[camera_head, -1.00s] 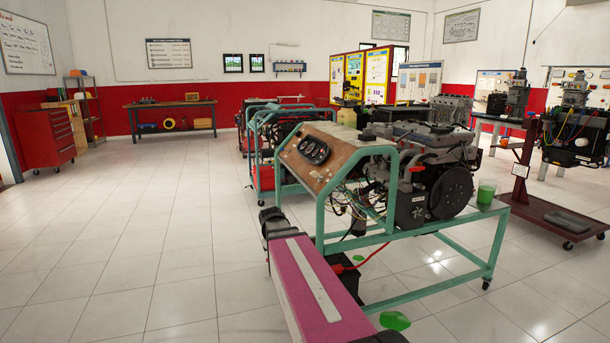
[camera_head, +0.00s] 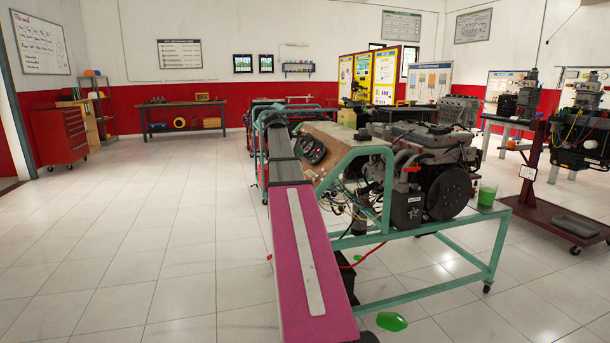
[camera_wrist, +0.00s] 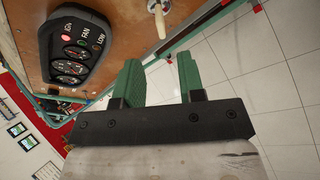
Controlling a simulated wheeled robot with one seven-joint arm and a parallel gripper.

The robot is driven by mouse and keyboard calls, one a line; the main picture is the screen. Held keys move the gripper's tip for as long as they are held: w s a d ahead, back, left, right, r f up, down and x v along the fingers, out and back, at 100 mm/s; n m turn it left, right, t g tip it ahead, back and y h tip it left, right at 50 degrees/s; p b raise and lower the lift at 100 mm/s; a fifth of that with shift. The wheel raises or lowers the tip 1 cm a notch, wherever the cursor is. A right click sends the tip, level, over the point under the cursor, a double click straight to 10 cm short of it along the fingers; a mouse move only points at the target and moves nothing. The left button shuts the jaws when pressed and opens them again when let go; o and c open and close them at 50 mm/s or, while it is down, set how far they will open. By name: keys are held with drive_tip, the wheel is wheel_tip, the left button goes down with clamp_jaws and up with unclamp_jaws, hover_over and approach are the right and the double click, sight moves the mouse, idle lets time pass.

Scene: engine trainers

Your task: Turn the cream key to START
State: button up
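The cream key (camera_wrist: 158,18) sticks out from the wooden panel at the top of the wrist view. A small part of its metal base shows at the top edge. My gripper (camera_wrist: 160,76) has two green fingers, spread apart with nothing between them. The key is beyond the fingertips, roughly in line with the gap. In the head view my arm covers the left part of the wooden panel (camera_head: 338,134), and I cannot make out the key there. The START marking does not show.
A black gauge cluster (camera_wrist: 75,45) with a lit red lamp sits on the panel, left of the key; it also shows in the head view (camera_head: 312,149). The teal frame (camera_head: 388,190) carries the engine (camera_head: 440,170). Open tiled floor (camera_head: 150,230) lies to the left.

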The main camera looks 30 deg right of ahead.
sight(309, 175)
drive_tip(key=x, duration=1)
drive_tip(key=shift+d+f, duration=0.1)
drive_tip(key=shift+f, duration=0.2)
clamp_jaws()
